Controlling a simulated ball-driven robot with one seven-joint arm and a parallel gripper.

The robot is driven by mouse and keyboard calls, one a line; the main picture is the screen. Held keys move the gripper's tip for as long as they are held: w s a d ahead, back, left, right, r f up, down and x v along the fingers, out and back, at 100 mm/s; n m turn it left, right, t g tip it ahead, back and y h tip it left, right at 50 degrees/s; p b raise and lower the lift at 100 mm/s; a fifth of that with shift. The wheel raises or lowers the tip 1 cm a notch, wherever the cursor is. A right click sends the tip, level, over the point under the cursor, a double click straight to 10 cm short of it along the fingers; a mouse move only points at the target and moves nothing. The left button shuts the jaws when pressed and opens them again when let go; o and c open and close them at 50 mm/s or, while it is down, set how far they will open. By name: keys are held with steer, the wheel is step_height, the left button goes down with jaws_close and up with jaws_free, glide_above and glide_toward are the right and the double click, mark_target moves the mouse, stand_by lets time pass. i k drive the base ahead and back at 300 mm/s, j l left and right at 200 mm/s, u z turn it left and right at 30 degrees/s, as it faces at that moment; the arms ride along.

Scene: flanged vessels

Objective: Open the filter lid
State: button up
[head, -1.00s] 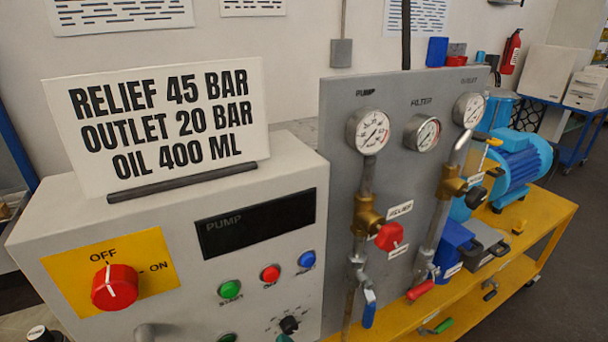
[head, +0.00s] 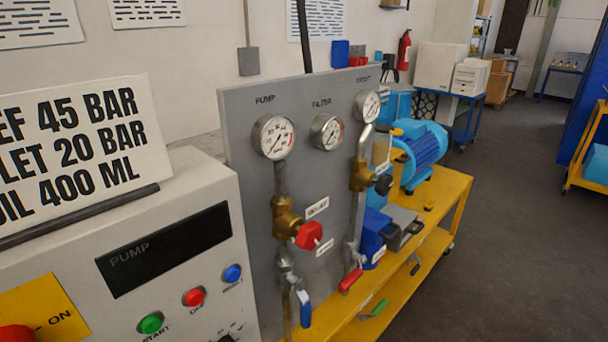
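No part of my gripper shows in the head view. A gauge under the word FILTER (head: 326,131) sits on the upright grey panel (head: 240,190). A blue housing (head: 374,232) with a small white label stands on the yellow bench (head: 400,285), behind the red-handled valve. A grey block with a dark front (head: 404,222) sits beside it. I cannot tell which of these is the filter or its lid; the pipes and panel partly hide them.
Pipes with a red knob (head: 309,235), a blue lever (head: 305,309) and a red lever (head: 351,280) stick out from the panel. A control box (head: 165,250) with a sign fills the left. A blue motor (head: 422,150) stands farther back. Open dark floor (head: 510,230) lies right.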

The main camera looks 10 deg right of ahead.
mark_target(377, 226)
steer(key=i+l+z, duration=0.15)
steer(key=i+l, duration=0.75)
steer(key=l, duration=0.1)
